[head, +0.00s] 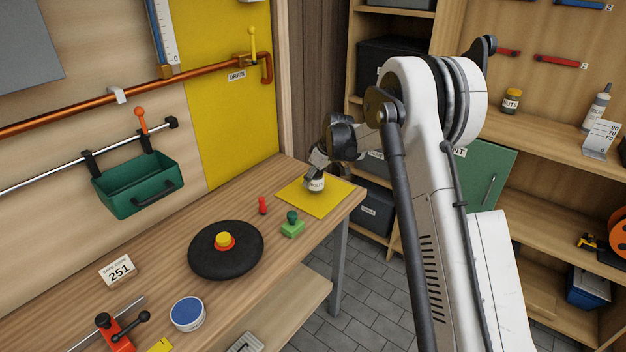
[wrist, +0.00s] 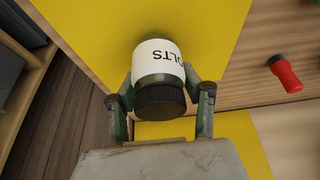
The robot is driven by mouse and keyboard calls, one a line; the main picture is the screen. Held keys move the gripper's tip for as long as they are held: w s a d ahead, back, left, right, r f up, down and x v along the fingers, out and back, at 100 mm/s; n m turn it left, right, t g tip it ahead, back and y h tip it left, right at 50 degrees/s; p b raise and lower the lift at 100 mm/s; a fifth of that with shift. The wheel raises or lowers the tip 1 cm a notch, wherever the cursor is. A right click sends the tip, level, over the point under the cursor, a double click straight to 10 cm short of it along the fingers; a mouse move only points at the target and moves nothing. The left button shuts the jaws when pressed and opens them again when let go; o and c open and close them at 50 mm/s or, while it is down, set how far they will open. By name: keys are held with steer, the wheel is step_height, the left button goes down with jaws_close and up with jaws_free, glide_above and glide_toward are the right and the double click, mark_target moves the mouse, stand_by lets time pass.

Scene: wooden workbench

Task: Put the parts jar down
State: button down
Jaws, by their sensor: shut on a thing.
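The parts jar (wrist: 157,62) has a white label, partly hidden, ending in "OLTS", and a dark lid. My gripper (wrist: 161,100) is shut on it, one finger on each side near the lid. In the head view the jar (head: 316,185) is upright or nearly so, low over the yellow mat (head: 338,202) at the bench's far right corner. My gripper (head: 317,173) comes down on it from above. I cannot tell whether the jar's base touches the mat.
A small red item (head: 263,205) and a green block with a knob (head: 292,225) stand left of the mat. A black disc (head: 205,262) with a yellow-and-red centre lies nearer on the wooden bench (head: 160,245). The bench edge is close to the mat's right side.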

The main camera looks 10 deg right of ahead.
steer(key=shift+f, duration=0.1)
steer(key=shift+f, duration=0.15)
steer(key=c, duration=1)
jaws_free()
